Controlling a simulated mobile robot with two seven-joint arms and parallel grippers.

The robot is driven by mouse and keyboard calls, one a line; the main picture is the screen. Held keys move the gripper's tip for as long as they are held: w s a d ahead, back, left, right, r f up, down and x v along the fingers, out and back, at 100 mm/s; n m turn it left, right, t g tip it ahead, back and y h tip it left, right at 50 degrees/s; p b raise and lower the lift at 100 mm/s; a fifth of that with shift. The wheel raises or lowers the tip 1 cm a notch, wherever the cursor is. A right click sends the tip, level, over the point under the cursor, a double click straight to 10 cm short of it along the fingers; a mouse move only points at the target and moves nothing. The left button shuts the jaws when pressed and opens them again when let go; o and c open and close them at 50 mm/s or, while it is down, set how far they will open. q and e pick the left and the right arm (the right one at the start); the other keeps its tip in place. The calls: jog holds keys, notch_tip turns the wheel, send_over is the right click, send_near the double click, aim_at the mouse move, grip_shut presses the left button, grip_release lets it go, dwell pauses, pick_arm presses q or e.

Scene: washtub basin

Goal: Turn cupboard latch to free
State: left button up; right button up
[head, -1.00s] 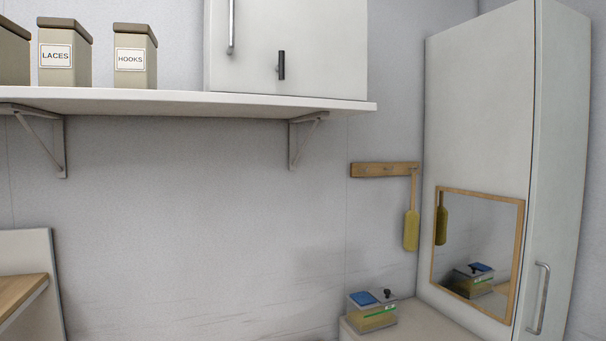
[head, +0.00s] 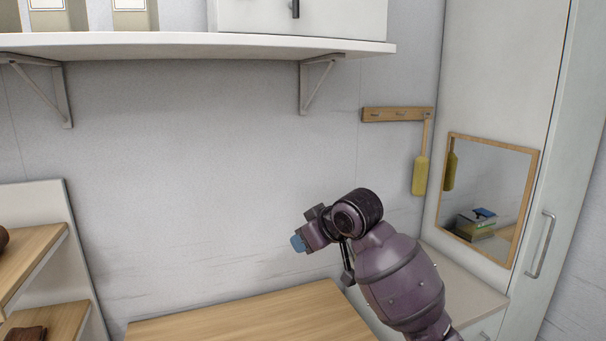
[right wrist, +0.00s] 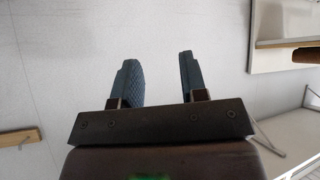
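The white wall cupboard (head: 345,20) stands on the shelf at the top of the head view, mostly cut off by the frame. The lower end of its dark upright latch (head: 295,9) shows at the top edge. My right gripper (head: 298,243) is in front of the bare wall, well below the shelf and apart from the cupboard. In the right wrist view its two blue padded fingers (right wrist: 160,75) are spread with nothing between them. My left gripper is in neither view.
The white shelf (head: 200,46) on metal brackets (head: 315,85) overhangs the wall. A hook rail (head: 395,115) with a yellow brush (head: 420,175) and a tall cabinet with a mirror (head: 485,200) are at right. A wooden top (head: 250,322) lies below. The wall between is clear.

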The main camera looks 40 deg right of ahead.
jog(key=w+d+r+n+t+y, duration=0.1)
jog(key=d+r+t+y, duration=0.1)
jog(key=r, duration=1.5)
jog(key=d+r+t+y, duration=0.1)
jog(key=d+r+t, duration=0.15)
jog(key=r, duration=1.45)
jog(key=t+y+p, duration=0.2)
jog(key=p, duration=0.1)
send_near(293, 3)
jog(key=d+x, duration=0.1)
jog(key=x, duration=0.7)
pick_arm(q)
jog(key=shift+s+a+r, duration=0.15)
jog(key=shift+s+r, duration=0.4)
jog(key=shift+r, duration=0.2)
pick_arm(e)
jog(key=shift+w+a+r+n, duration=0.25)
jog(key=shift+r+n, duration=0.15)
jog(key=shift+r, duration=0.15)
jog(key=shift+d, duration=0.1)
grip_shut()
